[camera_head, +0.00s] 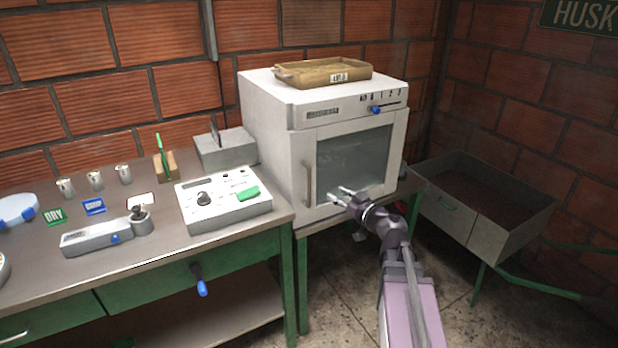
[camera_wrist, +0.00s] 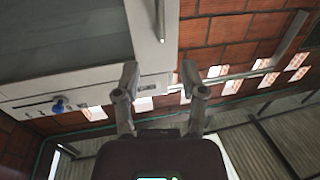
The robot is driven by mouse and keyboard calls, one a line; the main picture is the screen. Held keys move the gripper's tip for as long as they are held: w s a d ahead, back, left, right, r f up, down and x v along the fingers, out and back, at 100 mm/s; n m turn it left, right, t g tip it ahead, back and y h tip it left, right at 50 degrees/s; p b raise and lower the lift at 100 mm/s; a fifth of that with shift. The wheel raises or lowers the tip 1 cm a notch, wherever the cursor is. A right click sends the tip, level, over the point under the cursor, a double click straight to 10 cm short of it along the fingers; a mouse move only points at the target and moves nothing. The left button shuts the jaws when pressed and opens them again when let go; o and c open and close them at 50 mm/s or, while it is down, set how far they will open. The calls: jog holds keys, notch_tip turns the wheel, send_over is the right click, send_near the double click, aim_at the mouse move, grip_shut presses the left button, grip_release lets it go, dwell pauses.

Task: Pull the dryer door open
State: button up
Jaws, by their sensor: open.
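The dryer (camera_head: 270,125) is a white box on the bench at the back. Its door (camera_head: 390,150), with a dark glass window, looks shut. A vertical bar handle (camera_head: 307,184) runs along the door's left side. In the wrist view, which is turned over, the door (camera_wrist: 85,70) fills the upper left and the handle's end (camera_wrist: 161,30) shows at top centre. My gripper (camera_head: 340,194) is open and empty in front of the door's lower part, right of the handle. The wrist view shows its two fingers (camera_wrist: 160,72) spread apart, with the handle beyond the gap, not between them.
A wooden tray (camera_head: 325,74) lies on the dryer, above a blue slider knob (camera_head: 376,110). A control box (camera_head: 222,208) stands on the workbench to the left. A grey metal cart (camera_head: 462,213) stands at the right. Floor is clear in front.

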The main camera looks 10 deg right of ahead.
aim_at(310, 177)
jog(key=x, duration=1.3)
jog(key=shift+a, duration=0.15)
grip_shut()
